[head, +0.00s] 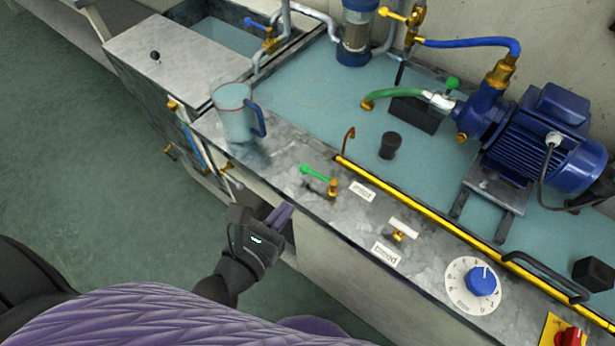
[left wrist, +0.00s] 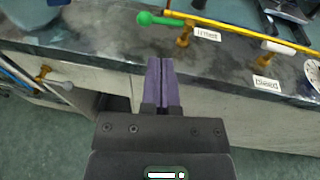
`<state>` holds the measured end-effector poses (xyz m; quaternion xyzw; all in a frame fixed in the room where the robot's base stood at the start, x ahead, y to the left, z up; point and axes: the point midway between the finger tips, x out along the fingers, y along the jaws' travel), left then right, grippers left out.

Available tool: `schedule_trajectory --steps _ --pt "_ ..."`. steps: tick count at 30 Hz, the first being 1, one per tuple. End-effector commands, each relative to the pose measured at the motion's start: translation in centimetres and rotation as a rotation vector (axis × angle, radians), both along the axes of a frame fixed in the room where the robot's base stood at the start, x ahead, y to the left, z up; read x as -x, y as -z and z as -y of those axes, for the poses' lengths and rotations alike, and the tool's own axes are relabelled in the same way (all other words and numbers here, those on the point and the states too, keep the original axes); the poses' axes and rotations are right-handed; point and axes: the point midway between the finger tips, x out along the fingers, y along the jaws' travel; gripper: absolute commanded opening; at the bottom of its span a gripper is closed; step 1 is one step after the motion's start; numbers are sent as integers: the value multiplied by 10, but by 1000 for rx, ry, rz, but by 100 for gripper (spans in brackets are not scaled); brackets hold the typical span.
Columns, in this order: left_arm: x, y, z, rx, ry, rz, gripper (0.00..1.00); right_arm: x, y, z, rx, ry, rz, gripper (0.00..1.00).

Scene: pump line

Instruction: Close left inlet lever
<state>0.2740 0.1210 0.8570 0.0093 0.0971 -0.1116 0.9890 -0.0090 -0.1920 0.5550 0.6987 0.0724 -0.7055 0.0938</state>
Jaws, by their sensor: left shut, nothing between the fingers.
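A lever with a green handle (head: 318,174) on a brass valve stands on the grey stone-like front ledge, next to a white label (head: 362,191) that seems to read "inlet". In the left wrist view the green handle (left wrist: 160,19) lies at the top, pointing left from its brass valve, roughly along the ledge. My left gripper (head: 282,213) is shut and empty, its purple fingers at the front edge of the ledge, below and left of the lever and apart from it. In the left wrist view its fingers (left wrist: 161,62) point towards the ledge. My right gripper is not in view.
A white-handled lever (head: 403,228) with a "bleed" label (head: 385,254) and a blue-knobbed dial (head: 482,281) are to the right. A yellow rail (head: 430,223) runs behind. A jug (head: 234,112) stands left on the ledge. A blue pump (head: 540,135) stands behind.

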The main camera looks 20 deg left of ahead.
Motion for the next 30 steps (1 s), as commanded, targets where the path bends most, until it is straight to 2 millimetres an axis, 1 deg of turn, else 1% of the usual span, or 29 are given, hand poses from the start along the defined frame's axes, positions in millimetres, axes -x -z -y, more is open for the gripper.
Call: schedule_trajectory --steps 1,6,9,12,16,25,30 --pt "-11 2 2 1 -3 4 0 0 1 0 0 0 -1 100" --pt "-45 10 10 0 -1 2 0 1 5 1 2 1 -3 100" --pt "-60 13 14 -2 -1 1 0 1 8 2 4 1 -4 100" --pt "-70 15 16 -2 -1 0 0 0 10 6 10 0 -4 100" --pt "-75 16 17 -3 1 -1 0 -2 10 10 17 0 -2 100" --pt "-76 16 17 -4 5 -1 0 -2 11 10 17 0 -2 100" --pt "-89 20 17 -8 109 2 0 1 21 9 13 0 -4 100"
